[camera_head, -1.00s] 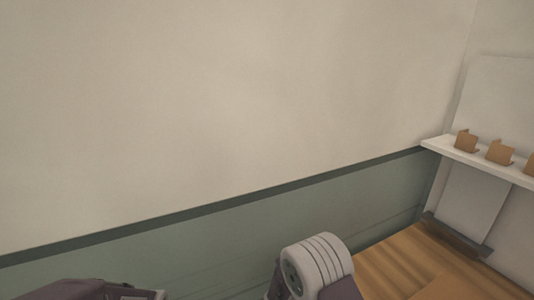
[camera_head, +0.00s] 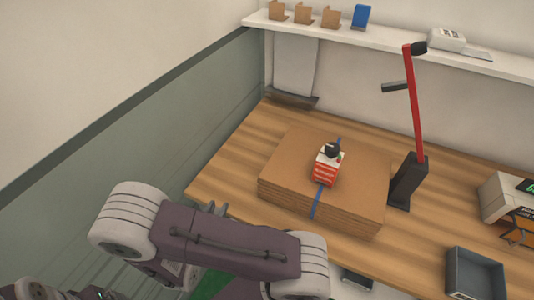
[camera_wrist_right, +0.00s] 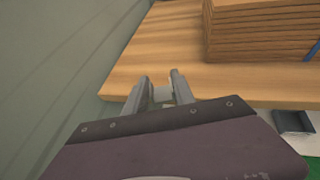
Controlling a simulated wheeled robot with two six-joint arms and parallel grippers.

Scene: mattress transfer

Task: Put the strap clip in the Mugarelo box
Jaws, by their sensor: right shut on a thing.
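A small red and white box (camera_head: 326,168) with a dark thing on top sits on a cardboard stack. An orange and black box (camera_head: 520,229) is at the right. The lettering is too small to tell which is the Mugarelo box. My left gripper is not in view.
The cardboard stack (camera_head: 278,178) with a blue strap lies on the wooden table (camera_head: 236,165). A red pole (camera_head: 413,105) in a dark stand rises at its right. A grey open tray (camera_head: 474,276) is at the lower right. A shelf (camera_head: 350,34) runs along the back.

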